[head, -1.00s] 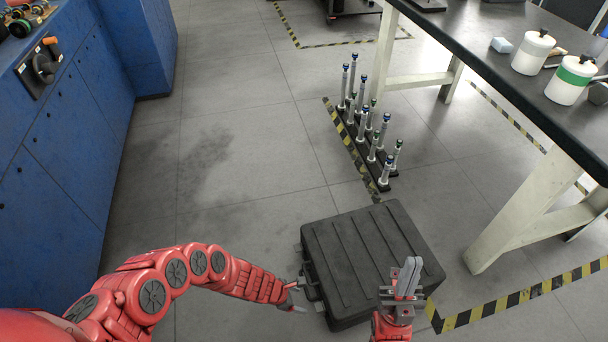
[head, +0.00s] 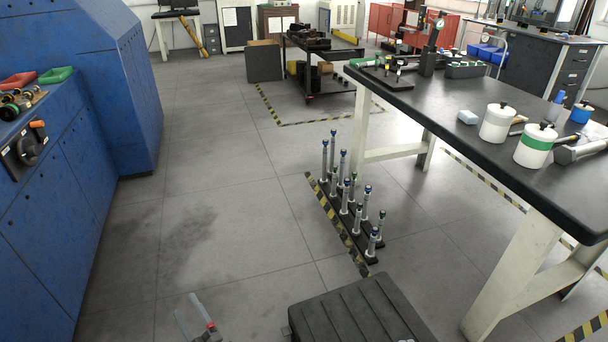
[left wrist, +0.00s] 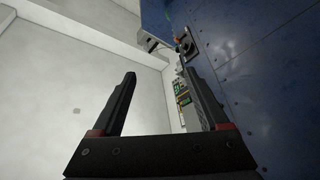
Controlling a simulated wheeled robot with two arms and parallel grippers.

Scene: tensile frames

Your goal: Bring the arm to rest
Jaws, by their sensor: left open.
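My left gripper (head: 187,308) shows at the bottom left of the head view, fingers pointing up over bare floor. It is open and empty. In the left wrist view its two dark fingers (left wrist: 160,76) stand apart with nothing between them; a pale wall and a blue surface lie behind. Of my right gripper at most a small pale tip shows at the bottom edge of the head view, over the black case, so its jaws cannot be read. Most of both arms is out of view.
A black ribbed case (head: 350,312) lies on the floor. Behind it stands a rack of upright rods (head: 345,222). A blue machine (head: 70,180) is at left. A black-topped workbench (head: 445,110) holding white jars (head: 497,122) is at right. Floor in the middle is clear.

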